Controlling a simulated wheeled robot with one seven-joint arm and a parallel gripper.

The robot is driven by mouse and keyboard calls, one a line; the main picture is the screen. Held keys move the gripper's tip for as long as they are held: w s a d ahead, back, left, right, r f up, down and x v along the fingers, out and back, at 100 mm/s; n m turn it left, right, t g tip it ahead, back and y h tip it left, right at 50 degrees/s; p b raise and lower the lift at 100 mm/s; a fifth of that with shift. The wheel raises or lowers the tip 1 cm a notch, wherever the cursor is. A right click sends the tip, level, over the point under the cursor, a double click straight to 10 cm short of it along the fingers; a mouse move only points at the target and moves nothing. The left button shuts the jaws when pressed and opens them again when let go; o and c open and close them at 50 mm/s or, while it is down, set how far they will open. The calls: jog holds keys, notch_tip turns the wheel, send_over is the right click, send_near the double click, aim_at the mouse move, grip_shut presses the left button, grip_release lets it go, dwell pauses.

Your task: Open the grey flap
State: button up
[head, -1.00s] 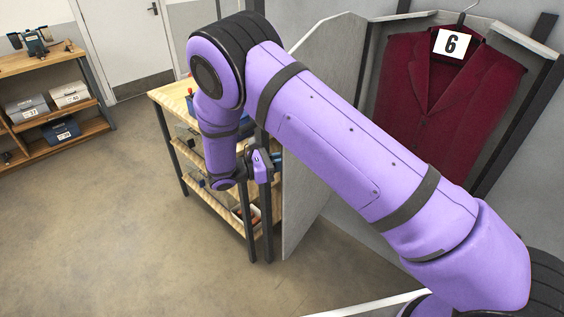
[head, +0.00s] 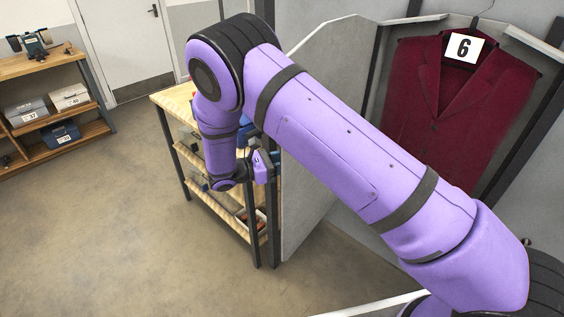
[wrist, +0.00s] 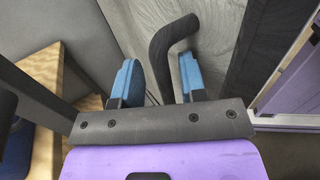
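The grey flap (head: 318,120) is a tall, pale grey panel at the left side of the alcove with the maroon jacket in the head view. It stands angled out from the alcove. In the wrist view its grey face (wrist: 215,30) fills the upper middle, and a dark bent handle (wrist: 163,50) stands out from it. My gripper (wrist: 158,82) is open, with one blue finger on each side of the handle's lower part. I cannot tell whether either finger touches it. In the head view my gripper (head: 265,165) is small and partly hidden beside the panel's left edge.
A maroon jacket (head: 440,120) with a number 6 card (head: 463,47) hangs in the alcove. A wooden shelf bench (head: 172,98) stands close behind my gripper. Another shelf (head: 75,138) with boxes stands far left. The floor (head: 110,220) at left is clear.

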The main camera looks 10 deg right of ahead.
jog(key=s+a, duration=0.1)
jog(key=a, duration=0.9)
jog(key=shift+s+a, duration=0.35)
